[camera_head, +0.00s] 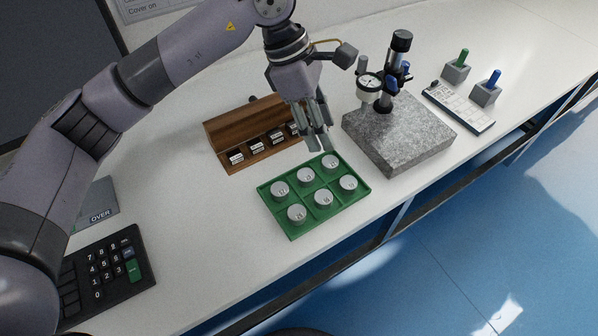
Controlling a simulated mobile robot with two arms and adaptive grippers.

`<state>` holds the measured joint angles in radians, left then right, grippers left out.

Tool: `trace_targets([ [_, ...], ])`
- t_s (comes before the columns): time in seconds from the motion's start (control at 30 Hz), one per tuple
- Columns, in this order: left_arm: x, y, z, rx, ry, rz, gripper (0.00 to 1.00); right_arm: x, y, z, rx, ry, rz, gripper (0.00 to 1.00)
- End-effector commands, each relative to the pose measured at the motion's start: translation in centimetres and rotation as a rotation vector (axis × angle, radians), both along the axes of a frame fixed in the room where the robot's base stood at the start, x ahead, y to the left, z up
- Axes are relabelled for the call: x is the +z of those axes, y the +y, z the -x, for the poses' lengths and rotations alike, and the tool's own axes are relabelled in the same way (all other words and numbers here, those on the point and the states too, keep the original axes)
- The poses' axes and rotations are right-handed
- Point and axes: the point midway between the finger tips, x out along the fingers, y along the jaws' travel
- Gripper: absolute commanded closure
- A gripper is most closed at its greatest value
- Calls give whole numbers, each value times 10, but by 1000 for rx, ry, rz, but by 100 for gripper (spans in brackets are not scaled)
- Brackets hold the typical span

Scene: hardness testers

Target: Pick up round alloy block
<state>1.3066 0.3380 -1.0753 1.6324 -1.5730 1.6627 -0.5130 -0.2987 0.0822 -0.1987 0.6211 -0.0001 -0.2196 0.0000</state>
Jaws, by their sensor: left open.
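Several round alloy blocks, silver discs with marked tops, sit in the compartments of a green tray (268,205) in two rows of three. The back row holds a left block (279,189), a middle block (306,175) and a right block (331,162). The front row holds a left block (297,213), a middle block (323,198) and a right block (348,183). My left gripper (318,143) is open and empty, pointing down just behind the tray's back right block. My right gripper is not in view.
A wooden box (222,133) with several small labelled blocks stands behind the tray. A granite base (400,135) with a dial gauge stand (370,84) is to the right. Beyond are a green-handled holder (456,73) and a blue-handled one (485,94). A keypad (108,267) lies at left.

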Motion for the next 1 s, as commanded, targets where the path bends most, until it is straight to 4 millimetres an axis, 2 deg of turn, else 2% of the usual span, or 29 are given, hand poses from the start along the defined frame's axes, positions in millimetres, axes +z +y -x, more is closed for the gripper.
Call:
trace_targets([
  [0.03, 0, 18, -11, 6, -36, -82, 57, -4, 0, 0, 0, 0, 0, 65],
  [0.1, 2, 36, -20, 13, -63, -165, 57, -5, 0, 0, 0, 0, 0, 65],
  [0.23, -2, 50, -25, 18, -81, -232, 57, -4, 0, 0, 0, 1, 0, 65],
  [0.37, -24, 48, -24, 17, -77, -238, 57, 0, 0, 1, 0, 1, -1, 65],
  [0.7, -94, 36, -21, 16, -77, -232, 57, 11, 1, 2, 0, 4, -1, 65],
  [0.8, -107, 34, -21, 18, -78, -231, 57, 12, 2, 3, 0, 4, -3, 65],
  [1.0, -119, 32, -21, 18, -78, -232, 57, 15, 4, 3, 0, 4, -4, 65],
])
